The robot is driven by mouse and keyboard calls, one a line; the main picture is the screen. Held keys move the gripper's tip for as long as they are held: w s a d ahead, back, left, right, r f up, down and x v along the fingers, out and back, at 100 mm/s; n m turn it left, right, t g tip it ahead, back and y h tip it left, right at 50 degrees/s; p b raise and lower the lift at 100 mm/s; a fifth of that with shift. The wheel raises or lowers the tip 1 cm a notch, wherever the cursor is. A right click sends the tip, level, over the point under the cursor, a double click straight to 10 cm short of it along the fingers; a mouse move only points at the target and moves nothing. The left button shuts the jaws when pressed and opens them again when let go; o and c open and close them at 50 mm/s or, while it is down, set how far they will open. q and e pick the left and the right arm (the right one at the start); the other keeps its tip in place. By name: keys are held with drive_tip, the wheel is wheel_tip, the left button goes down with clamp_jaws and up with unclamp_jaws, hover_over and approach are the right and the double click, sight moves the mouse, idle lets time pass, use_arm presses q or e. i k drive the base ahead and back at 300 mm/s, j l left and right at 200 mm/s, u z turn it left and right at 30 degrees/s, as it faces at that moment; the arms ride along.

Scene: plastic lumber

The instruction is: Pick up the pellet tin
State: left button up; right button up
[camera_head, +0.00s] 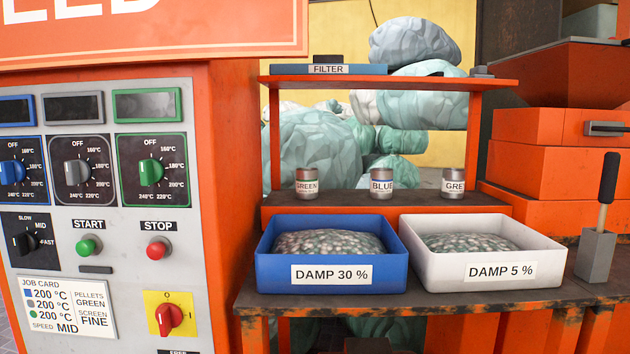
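Three small tins stand in a row on the orange shelf. The middle tin (381,181) has a brownish-red lid and a label reading BLUE. The right tin (453,182) has a grey lid and a label reading GRE, with the rest cut off around its side. The job card (67,306) on the machine panel reads PELLETS GREEN. Neither of my grippers shows in this view.
A blue tray (262,265) marked DAMP 30 % and a white tray (549,270) marked DAMP 5 % hold pellets in front of the tins. An upper shelf (440,84) with a blue FILTER box (330,70) overhangs them. The control panel (110,210) stands left.

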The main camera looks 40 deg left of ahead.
sight(306, 179)
drive_tip(key=i+l+u, duration=0.15)
drive_tip(key=u, duration=0.3)
drive_tip(key=l+u, duration=0.25)
drive_tip(key=u, duration=0.2)
drive_tip(key=i+l+u, duration=0.15)
drive_tip(key=u, duration=0.3)
drive_tip(key=l, duration=0.1)
